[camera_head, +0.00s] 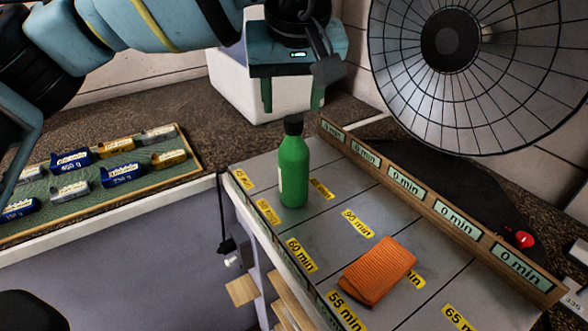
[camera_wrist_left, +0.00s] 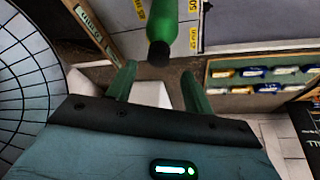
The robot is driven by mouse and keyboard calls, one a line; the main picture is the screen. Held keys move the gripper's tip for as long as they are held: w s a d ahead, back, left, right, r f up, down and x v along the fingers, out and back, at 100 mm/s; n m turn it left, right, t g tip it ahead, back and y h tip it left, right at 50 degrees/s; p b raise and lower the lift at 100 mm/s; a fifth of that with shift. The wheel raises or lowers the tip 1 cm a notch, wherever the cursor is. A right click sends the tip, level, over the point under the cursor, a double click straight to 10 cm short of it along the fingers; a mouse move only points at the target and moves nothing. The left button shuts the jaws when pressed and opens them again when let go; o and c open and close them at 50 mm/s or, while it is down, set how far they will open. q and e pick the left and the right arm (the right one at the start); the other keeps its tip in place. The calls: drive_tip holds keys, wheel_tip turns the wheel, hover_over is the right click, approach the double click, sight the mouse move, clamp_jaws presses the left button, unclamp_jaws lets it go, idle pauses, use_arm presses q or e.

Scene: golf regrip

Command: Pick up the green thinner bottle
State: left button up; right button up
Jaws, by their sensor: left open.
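The green thinner bottle (camera_head: 294,172) with a black cap stands upright on the grey marked board (camera_head: 330,165), near its back left corner. In the left wrist view the bottle (camera_wrist_left: 163,25) shows beyond the fingertips, its black cap towards me. My left gripper (camera_head: 290,97) is above and behind the bottle in the head view, with its green fingers pointing down. Its fingers (camera_wrist_left: 156,80) are apart in the left wrist view, with nothing between them. The bottle is apart from the gripper. My right gripper is not seen.
An orange folded cloth (camera_head: 378,272) lies on the board. A wooden rail with minute displays (camera_head: 405,183) runs along the board's right side. A large fan (camera_head: 450,50) stands behind it. A green tray (camera_head: 190,170) with several small labelled blocks is at left.

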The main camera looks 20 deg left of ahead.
sight(294, 119)
use_arm(q)
drive_tip(key=shift+s+d+x, duration=0.1)
drive_tip(key=shift+d+x, duration=0.05)
drive_tip(key=shift+x, duration=1.1)
drive_tip(key=shift+s+d+x, duration=0.1)
drive_tip(key=shift+d+x, duration=0.05)
drive_tip(key=shift+x, duration=1.1)
drive_tip(key=shift+f, duration=0.15)
drive_tip(key=shift+c, duration=0.4)
clamp_jaws()
